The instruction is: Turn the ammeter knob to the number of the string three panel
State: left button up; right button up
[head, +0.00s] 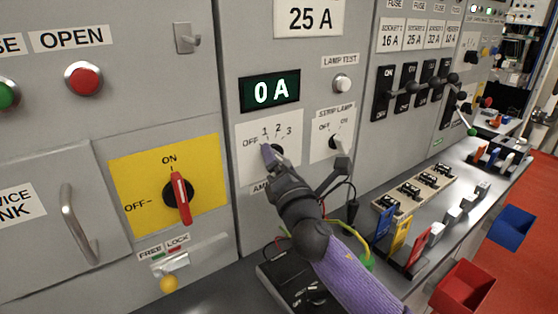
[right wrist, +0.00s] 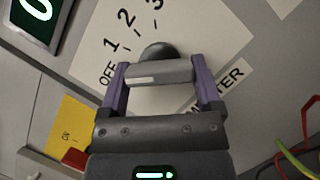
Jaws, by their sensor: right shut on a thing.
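The ammeter knob (right wrist: 158,50) is dark and sits on a white plate (head: 290,165) marked OFF, 1, 2, 3. My right gripper (head: 272,158) is at the knob, and its arm comes up from below. In the right wrist view, the purple fingers of my right gripper (right wrist: 160,78) are shut on the knob, with a grey bar between them. The gripper hides most of the knob, so I cannot tell exactly which mark it points to. The display (head: 270,92) above reads 0 A. My left gripper is not in view.
A strip lamp switch (head: 338,140) is close right of the knob. A red-handled switch (head: 179,197) on a yellow plate is to the left. Fuse switches (head: 408,85) line the panel at right. A bench (head: 455,235) with coloured parts and a red bin (head: 463,287) stand below right.

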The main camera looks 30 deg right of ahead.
jog(key=shift+r+m+p, duration=0.15)
jog(key=shift+m+p, duration=0.35)
jog(key=m+g+p, duration=0.1)
jog(key=m+p, duration=0.3)
jog(key=p, duration=0.1)
jog(key=m+g+p, duration=0.2)
jog(key=m+p, duration=0.3)
jog(key=m+g+p, duration=0.2)
jog(key=m+p, duration=0.2)
jog(key=p, duration=0.2)
jog(key=shift+r+m, duration=0.3)
jog(key=shift+r, duration=0.1)
jog(key=shift+m+g+y+p, duration=0.35)
jog(key=shift+m+p, duration=0.35)
jog(key=shift+p, duration=0.35)
jog(key=shift+f+m+g+p, duration=0.15)
jog(key=shift+m+g+p, duration=0.15)
jog(key=shift+p, duration=0.2)
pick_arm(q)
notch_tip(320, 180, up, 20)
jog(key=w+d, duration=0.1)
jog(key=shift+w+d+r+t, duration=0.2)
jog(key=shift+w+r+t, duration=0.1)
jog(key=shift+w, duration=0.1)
pick_arm(e)
jog(key=shift+y, duration=0.25)
jog(key=shift+f, duration=0.1)
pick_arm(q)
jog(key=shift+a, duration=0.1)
